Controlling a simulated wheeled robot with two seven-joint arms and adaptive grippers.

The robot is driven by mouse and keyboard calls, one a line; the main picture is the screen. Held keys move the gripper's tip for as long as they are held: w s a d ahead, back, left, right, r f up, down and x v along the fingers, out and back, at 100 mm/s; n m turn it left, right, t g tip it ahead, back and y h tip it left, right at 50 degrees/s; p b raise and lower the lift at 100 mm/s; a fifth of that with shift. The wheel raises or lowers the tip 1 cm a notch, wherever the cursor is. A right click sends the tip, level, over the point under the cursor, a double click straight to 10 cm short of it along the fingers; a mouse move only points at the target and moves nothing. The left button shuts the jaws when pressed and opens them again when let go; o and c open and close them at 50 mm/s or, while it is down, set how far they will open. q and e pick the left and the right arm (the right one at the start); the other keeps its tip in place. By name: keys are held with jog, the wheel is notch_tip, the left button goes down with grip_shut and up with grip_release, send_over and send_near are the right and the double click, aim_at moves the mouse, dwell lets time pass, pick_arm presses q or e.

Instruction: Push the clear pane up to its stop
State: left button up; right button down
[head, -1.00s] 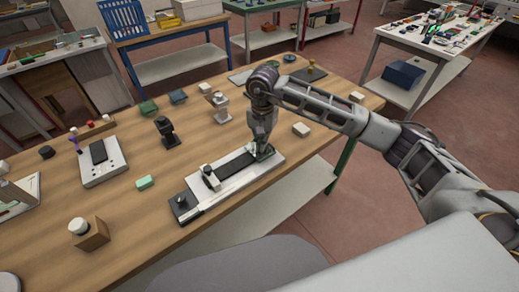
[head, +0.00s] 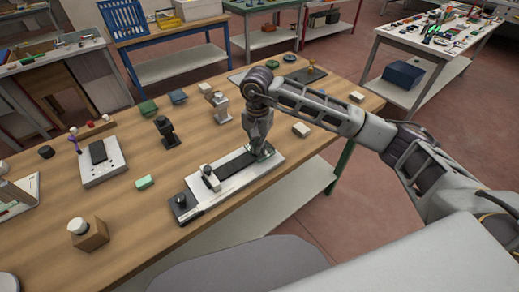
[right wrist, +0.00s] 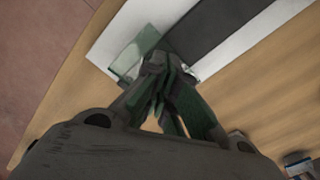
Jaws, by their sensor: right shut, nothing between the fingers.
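The clear pane (head: 266,149) is a small greenish sheet at the right end of the glass edger's white base (head: 237,187). In the right wrist view the pane (right wrist: 127,62) lies partly over the white base beside the dark strip. My right gripper (head: 257,154) is shut and empty, low over that end, with its fingertips (right wrist: 167,68) at or very near the pane; contact cannot be told. The dark strip (head: 235,165) runs left to a dark upright with a light knob (head: 209,176). I cannot tell which part is the stop. My left gripper is not in view.
A black block with a knob (head: 181,203) sits at the base's left end. A green block (head: 145,182), a dark stand (head: 166,130) and a white block (head: 301,130) stand nearby. The wooden tabletop in front of the base is clear.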

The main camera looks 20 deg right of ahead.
aim_at(250, 156)
jog(key=shift+s+a, duration=0.1)
jog(key=shift+a, duration=0.15)
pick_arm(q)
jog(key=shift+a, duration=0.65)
pick_arm(e)
jog(key=shift+a, duration=0.15)
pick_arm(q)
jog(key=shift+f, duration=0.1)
pick_arm(e)
jog(key=shift+a, duration=0.1)
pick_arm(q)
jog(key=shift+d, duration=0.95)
pick_arm(e)
jog(key=shift+s+a, duration=0.2)
jog(key=shift+a, duration=0.2)
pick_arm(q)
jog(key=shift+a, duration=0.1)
pick_arm(e)
jog(key=shift+s+a, duration=0.2)
jog(key=shift+a, duration=0.3)
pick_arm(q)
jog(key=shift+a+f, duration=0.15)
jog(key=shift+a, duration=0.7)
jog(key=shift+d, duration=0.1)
pick_arm(e)
jog(key=shift+a, duration=0.15)
